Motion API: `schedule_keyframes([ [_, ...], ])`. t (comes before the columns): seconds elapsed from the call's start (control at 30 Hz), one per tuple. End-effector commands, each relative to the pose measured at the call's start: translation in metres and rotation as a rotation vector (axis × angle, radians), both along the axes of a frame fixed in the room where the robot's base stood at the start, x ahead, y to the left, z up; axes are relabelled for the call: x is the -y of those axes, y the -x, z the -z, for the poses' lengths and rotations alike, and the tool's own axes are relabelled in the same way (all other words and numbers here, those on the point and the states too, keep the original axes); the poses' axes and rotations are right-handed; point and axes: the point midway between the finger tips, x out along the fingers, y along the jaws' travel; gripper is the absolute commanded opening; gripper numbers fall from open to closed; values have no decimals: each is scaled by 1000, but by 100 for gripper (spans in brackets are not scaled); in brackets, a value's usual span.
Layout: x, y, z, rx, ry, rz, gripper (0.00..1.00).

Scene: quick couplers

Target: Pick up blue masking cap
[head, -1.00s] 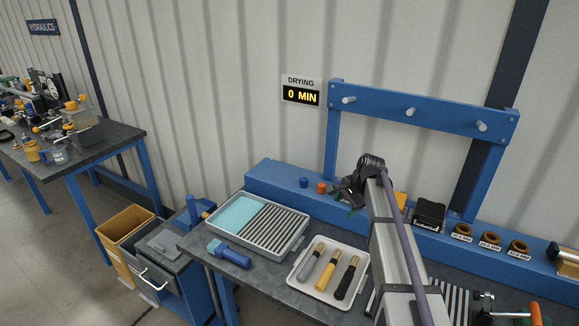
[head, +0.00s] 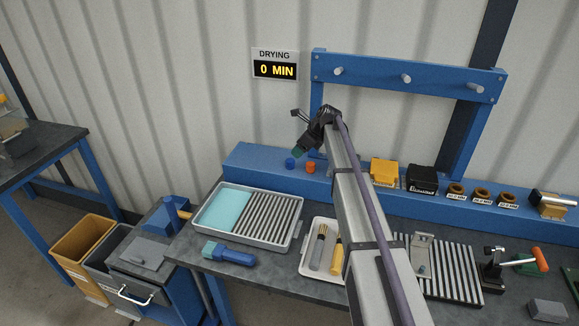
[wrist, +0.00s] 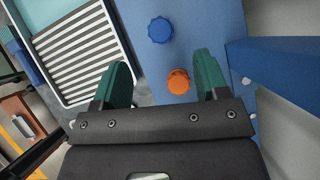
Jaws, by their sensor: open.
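The blue masking cap (head: 291,162) stands on the blue ledge behind the bench. In the wrist view the blue cap (wrist: 160,30) is a round, ridged disc ahead of my gripper, beyond the fingertips. My gripper (wrist: 165,72) has green finger pads spread apart, with nothing held between them. An orange cap (wrist: 178,82) shows in the gap between the fingers, nearer the right finger; I cannot tell how far below them it lies. In the head view my gripper (head: 297,134) hangs above the ledge, over the two caps.
The orange cap (head: 310,168) stands close beside the blue one. A grey ribbed tray (head: 299,237) lies in front of the ledge. Yellow (head: 384,171) and black (head: 422,179) boxes stand to the right. A blue peg rack (head: 408,58) rises behind.

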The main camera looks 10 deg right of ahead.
Motion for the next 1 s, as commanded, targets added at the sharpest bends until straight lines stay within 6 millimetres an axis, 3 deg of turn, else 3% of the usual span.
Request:
schedule_keyframes([
  [0.03,-4,-4,20,0,0,-1,67],
  [0.1,-10,-9,32,0,1,-1,67],
  [0.33,-17,-13,37,0,1,-2,67],
  [0.6,-35,-27,81,0,1,-2,67],
  [0.83,-37,-28,77,0,1,-2,67],
  [1.0,-37,-28,77,0,1,-2,52],
])
